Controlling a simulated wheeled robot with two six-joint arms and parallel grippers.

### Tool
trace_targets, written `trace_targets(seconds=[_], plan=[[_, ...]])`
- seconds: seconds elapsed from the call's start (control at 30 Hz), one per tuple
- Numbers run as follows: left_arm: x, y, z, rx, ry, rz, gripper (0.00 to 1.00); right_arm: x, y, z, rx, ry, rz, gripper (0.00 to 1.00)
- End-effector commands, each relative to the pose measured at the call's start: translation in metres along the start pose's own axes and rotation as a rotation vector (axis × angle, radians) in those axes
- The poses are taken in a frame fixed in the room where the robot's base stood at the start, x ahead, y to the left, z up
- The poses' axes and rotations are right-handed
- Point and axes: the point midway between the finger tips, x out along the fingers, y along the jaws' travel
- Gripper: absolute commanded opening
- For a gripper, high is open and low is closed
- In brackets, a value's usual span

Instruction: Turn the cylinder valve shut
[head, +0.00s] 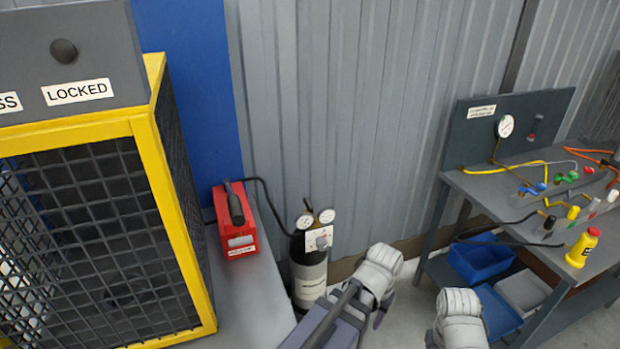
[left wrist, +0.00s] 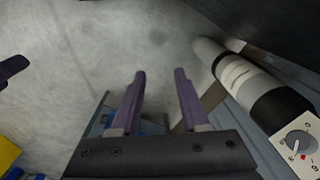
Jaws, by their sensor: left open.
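The gas cylinder (head: 309,279) stands upright by the grey wall, dark at the top with a white lower band. A pale plate with a grey valve knob (head: 322,241) faces out below two gauges. One purple fingertip (left wrist: 14,67), seemingly my right gripper's, shows at the left edge.
A red box (head: 236,222) with a black hose stands on a grey ledge left of the cylinder. A yellow-framed mesh cage (head: 160,190) fills the left. Blue bins (head: 482,262) sit beneath.

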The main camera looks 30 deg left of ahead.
Motion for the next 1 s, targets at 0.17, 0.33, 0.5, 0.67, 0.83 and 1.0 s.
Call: trace_targets(seconds=[0.17,0.33,0.5,0.67,0.83,1.0], plan=[[-0.063,-0.027,-0.023,-0.086,0.008,0.010,0.45,-0.064,0.006,0.004,0.000,0.000,-0.001,0.50],[-0.107,-0.062,-0.052,-0.201,0.012,0.019,0.45,-0.109,0.010,0.006,0.000,0.000,-0.002,0.50],[-0.149,-0.126,-0.103,-0.400,0.009,0.028,0.45,-0.155,0.015,0.009,0.001,0.000,-0.003,0.50],[-0.164,-0.227,-0.163,-0.680,-0.009,0.032,0.45,-0.175,0.017,0.010,0.001,0.000,-0.003,0.50],[-0.165,-0.300,-0.190,-0.879,-0.026,0.032,0.45,-0.180,0.017,0.011,0.001,0.000,-0.003,0.50],[-0.165,-0.331,-0.197,-0.964,-0.035,0.031,0.45,-0.181,0.017,0.011,0.001,0.000,-0.004,0.50]])
